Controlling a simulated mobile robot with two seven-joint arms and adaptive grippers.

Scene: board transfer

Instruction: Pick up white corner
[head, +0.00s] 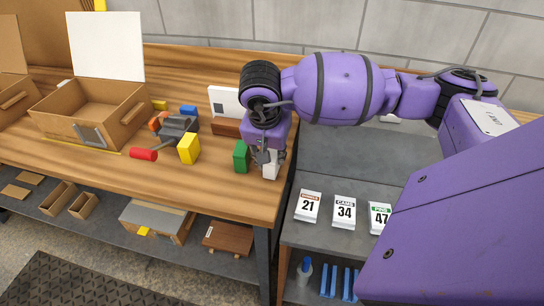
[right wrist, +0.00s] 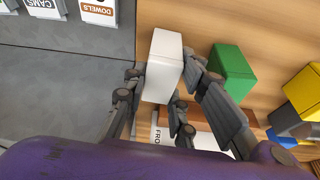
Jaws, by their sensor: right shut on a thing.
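The white corner, a plain white block (head: 270,168), is at the right end of the wooden table in the head view, beside the green block (head: 241,156). In the right wrist view the white block (right wrist: 163,62) sits between the fingers, with its upper part showing. My right gripper (head: 264,157) reaches down from above and is shut on the white block; the fingers (right wrist: 164,82) touch it on both sides. Whether the block still rests on the table cannot be told. My left gripper is in neither view.
A yellow block (head: 188,149), a red cylinder (head: 143,155) and other small pieces lie to the left. An open cardboard box (head: 66,125) stands farther left. A grey shelf (head: 330,170) with number cards (head: 344,211) adjoins the table on the right.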

